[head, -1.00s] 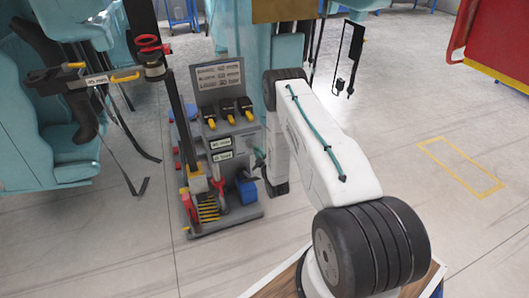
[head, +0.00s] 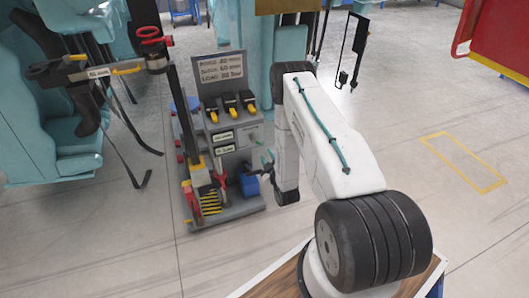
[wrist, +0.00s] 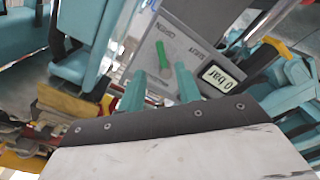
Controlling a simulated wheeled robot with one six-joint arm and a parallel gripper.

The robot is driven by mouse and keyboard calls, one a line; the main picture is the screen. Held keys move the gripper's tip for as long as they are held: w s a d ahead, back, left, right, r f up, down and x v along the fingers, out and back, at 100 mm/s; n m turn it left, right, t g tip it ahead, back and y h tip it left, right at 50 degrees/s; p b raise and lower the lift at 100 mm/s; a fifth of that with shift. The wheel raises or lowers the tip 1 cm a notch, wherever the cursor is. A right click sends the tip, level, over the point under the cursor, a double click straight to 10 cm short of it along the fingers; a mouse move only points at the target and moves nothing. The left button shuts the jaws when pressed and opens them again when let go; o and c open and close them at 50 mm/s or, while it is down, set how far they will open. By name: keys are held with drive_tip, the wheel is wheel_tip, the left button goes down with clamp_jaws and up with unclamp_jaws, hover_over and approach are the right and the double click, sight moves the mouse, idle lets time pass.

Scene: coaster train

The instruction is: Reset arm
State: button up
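My gripper (head: 267,160) has two teal fingers and is in front of the right side of a grey console (head: 222,72). In the wrist view my gripper (wrist: 162,90) has its fingers apart, with nothing seen held between them. The lever appears clear of the fingers. My white arm reaches from the lower right towards the console.
The console carries several black-and-yellow handles (head: 230,102) and a blue part (head: 250,187). Teal seats (head: 35,130) are at far left. Floor at right, with a yellow outline (head: 462,162), is clear.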

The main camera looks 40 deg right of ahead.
drive_tip(key=shift+s+a, duration=0.1)
drive_tip(key=shift+s, duration=0.3)
drive_tip(key=s+a+f+m+g+y, duration=0.1)
drive_tip(key=s+f+g, duration=0.15)
drive_tip(key=f, duration=0.25)
drive_tip(key=s+f+m+g+y, duration=0.1)
drive_tip(key=f+g, duration=0.3)
drive_tip(key=s+a+r+m+g+y, duration=0.15)
drive_tip(key=s+a+r+g, duration=0.25)
drive_tip(key=r, duration=0.7)
drive_tip(key=s+a+r+m+g+y, duration=0.1)
drive_tip(key=s+a+r+m+g, duration=0.2)
drive_tip(key=r, duration=0.8)
drive_tip(key=s+a+r+m+g+y, duration=0.1)
drive_tip(key=s+a+r+g, duration=0.35)
drive_tip(key=r, duration=0.65)
drive_tip(key=s+a+r+t, duration=0.1)
drive_tip(key=s+a+r, duration=0.3)
drive_tip(key=s+r, duration=0.6)
drive_tip(key=s+a+r+n+t, duration=0.1)
drive_tip(key=s+a+r, duration=0.4)
drive_tip(key=s+r, duration=0.4)
drive_tip(key=shift+s+a+r, duration=0.15)
drive_tip(key=shift+s+r, duration=0.2)
drive_tip(key=shift+r, duration=2.55)
